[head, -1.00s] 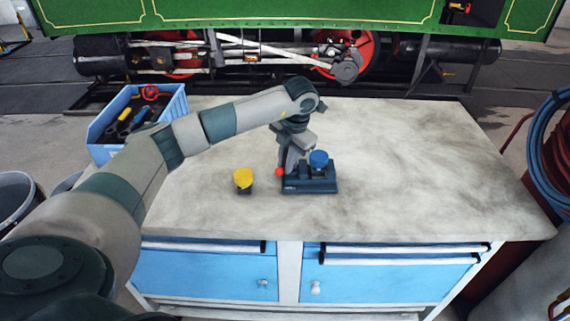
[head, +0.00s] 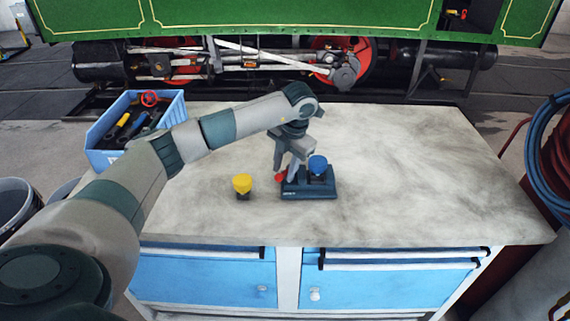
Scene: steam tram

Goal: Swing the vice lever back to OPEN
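The vice (head: 318,191) is a small dark blue block on the workbench, with a round blue cap (head: 318,165) standing on it. A red knob, seemingly the end of the vice lever (head: 281,177), shows at the vice's left side. My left gripper (head: 287,173) points down right beside the red knob, close to or touching it. Its fingers are small and partly overlap the lever, so I cannot tell whether they are open or shut. Most of the lever is hidden behind the gripper. My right gripper is not in view.
A yellow-capped piece (head: 242,185) stands on the workbench (head: 420,165) left of the vice. A blue bin (head: 105,156) of tools sits at the bench's back left corner. The right half of the bench is clear. Coiled hoses (head: 550,160) hang at the right.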

